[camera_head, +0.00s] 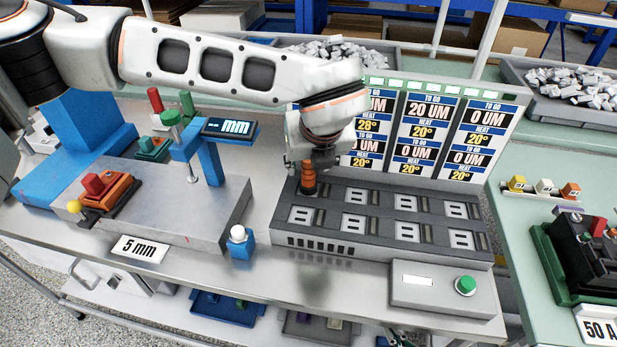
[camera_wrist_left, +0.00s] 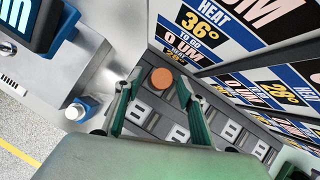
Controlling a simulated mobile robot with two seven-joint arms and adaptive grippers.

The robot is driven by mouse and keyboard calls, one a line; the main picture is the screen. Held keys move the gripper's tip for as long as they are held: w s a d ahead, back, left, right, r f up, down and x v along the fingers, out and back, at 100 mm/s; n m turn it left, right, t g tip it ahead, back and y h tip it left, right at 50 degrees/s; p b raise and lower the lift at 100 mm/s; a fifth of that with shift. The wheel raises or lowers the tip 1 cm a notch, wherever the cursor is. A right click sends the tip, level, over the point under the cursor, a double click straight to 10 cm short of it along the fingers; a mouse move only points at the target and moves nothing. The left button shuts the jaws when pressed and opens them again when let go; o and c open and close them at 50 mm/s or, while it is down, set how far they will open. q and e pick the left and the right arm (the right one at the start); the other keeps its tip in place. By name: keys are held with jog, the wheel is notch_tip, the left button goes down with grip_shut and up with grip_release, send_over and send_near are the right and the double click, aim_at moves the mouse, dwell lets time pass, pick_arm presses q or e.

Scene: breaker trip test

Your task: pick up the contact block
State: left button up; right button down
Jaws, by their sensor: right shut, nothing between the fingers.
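An orange-brown ribbed upright piece (camera_head: 308,178), which looks like the contact block, stands at the back left slot of the dark slotted fixture (camera_head: 380,250). Its round orange top (camera_wrist_left: 162,77) shows in the left wrist view. My left gripper (camera_head: 312,160) is above it, pointing down. In the left wrist view its two green fingers (camera_wrist_left: 160,95) are spread, one on each side of the orange top, with gaps to both.
Display panels (camera_head: 405,130) stand close behind the fixture. A gauge stand with a mm readout (camera_head: 228,128) and a small blue button box (camera_head: 240,242) are to the left. A grey box with a green button (camera_head: 445,288) is in front. Bins of grey parts (camera_head: 340,50) are behind.

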pick_arm(q)
jog(key=shift+x, duration=1.1)
grip_shut()
jog(key=shift+r, duration=0.2)
notch_tip(320, 180, up, 28)
